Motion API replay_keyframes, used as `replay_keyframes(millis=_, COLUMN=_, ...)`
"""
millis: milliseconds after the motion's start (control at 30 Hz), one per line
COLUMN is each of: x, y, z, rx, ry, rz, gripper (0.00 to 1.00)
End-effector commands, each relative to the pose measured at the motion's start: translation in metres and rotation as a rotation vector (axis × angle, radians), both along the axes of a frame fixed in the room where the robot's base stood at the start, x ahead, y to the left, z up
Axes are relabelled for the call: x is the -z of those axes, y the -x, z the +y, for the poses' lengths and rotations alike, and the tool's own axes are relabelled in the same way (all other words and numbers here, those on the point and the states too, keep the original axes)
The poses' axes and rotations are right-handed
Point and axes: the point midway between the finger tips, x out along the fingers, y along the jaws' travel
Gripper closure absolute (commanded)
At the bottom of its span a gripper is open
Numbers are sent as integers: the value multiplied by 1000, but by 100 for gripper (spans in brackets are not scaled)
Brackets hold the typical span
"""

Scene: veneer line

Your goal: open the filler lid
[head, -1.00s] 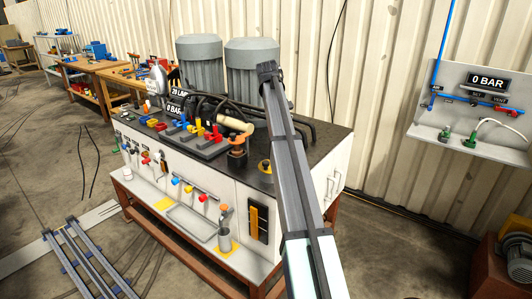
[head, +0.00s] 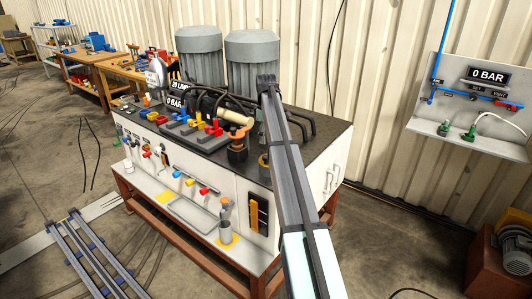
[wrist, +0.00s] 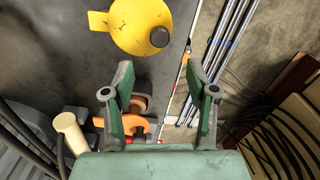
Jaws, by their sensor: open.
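The filler lid (wrist: 143,27) is a round yellow cap with a flat tab on its left and a small black knob near its right edge. It lies flat on the dark top of the bench, at the top of the wrist view, and looks closed.
An orange-handled part (wrist: 132,125) lies below the left finger; an orange-topped dark fitting (head: 237,150) stands on the bench top. A cream cylinder (wrist: 70,132) and black hoses (wrist: 25,130) lie to the left. Grey motors (head: 200,58) stand at the back.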

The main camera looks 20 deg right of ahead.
Motion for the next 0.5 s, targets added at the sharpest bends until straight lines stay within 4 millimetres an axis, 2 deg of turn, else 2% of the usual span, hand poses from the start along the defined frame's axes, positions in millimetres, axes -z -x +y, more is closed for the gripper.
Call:
replay_keyframes(millis=300, x=59, y=1, z=0, rx=1, ry=-1, rz=2, gripper=42)
replay_keyframes(millis=500, x=83, y=1, z=0, rx=1, ry=0, rz=1, gripper=42)
